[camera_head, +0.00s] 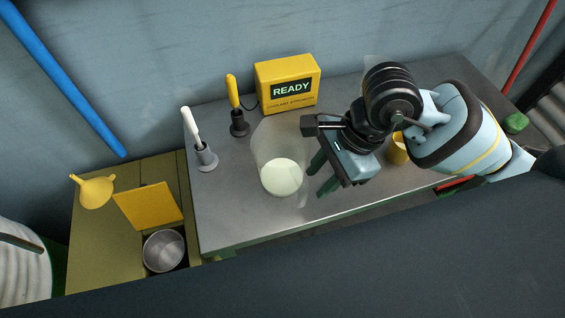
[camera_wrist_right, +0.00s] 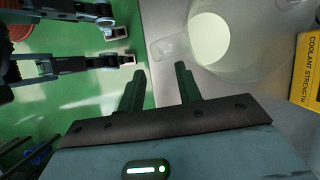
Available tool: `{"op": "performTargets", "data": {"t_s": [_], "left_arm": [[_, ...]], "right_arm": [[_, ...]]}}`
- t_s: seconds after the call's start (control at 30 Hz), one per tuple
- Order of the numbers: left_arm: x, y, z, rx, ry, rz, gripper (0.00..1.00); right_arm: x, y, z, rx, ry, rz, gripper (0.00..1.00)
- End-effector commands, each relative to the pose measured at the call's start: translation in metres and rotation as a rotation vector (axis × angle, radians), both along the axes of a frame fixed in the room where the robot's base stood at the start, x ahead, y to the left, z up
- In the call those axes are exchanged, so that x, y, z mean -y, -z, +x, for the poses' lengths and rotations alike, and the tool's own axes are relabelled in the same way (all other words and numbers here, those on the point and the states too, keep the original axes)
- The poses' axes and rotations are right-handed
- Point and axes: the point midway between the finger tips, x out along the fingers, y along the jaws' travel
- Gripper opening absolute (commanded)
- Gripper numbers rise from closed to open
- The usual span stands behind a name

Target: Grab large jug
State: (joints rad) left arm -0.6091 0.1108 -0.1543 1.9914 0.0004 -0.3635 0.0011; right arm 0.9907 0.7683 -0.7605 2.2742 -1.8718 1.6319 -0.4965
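The large jug (camera_head: 282,176) is clear, with pale liquid at its bottom. It stands upright on the grey cart top (camera_head: 240,215). In the right wrist view the jug (camera_wrist_right: 209,42) is at the upper right, and its clear handle (camera_wrist_right: 170,47) sticks out towards my fingers. My right gripper (camera_head: 322,174) is just right of the jug in the head view. Its two green fingers are apart, with nothing visible between them. In the right wrist view the fingertips (camera_wrist_right: 158,67) stop short of the handle.
A yellow READY box (camera_head: 287,86), a yellow-handled tool (camera_head: 234,92) and a white-handled tool (camera_head: 192,127) stand behind and left. A yellow cup (camera_head: 398,150) is right of my gripper. A lower olive stand (camera_head: 92,225) holds a funnel (camera_head: 93,190) and a metal pot (camera_head: 164,250).

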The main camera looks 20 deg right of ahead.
Motion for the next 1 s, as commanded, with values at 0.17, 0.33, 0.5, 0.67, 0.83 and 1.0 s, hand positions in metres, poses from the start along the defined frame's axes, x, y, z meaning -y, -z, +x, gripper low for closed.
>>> {"op": "performTargets", "data": {"t_s": [0.17, 0.33, 0.5, 0.67, 0.83, 1.0], "left_arm": [[0.0, -0.005, 0.004, 0.009, 0.0, 0.0, 0.41], [0.0, -0.007, 0.006, 0.016, 0.0, 0.001, 0.41], [0.0, -0.008, 0.008, 0.02, 0.0, 0.0, 0.41], [-0.001, -0.008, 0.009, 0.023, 0.0, 0.001, 0.41], [0.0, -0.009, 0.01, 0.025, 0.0, 0.001, 0.41], [-0.001, -0.009, 0.01, 0.025, 0.0, 0.0, 0.41]], "right_arm": [[-0.01, 0.014, -0.002, -0.002, -0.002, 0.0, 0.34], [-0.021, 0.035, -0.002, -0.002, 0.0, 0.001, 0.34], [-0.024, 0.045, -0.002, -0.002, -0.001, 0.0, 0.34], [-0.025, 0.046, -0.002, -0.001, 0.0, 0.0, 0.34], [-0.024, 0.046, -0.002, 0.0, 0.0, 0.0, 0.19], [-0.024, 0.045, -0.002, 0.0, 0.0, 0.0, 0.0]]}}
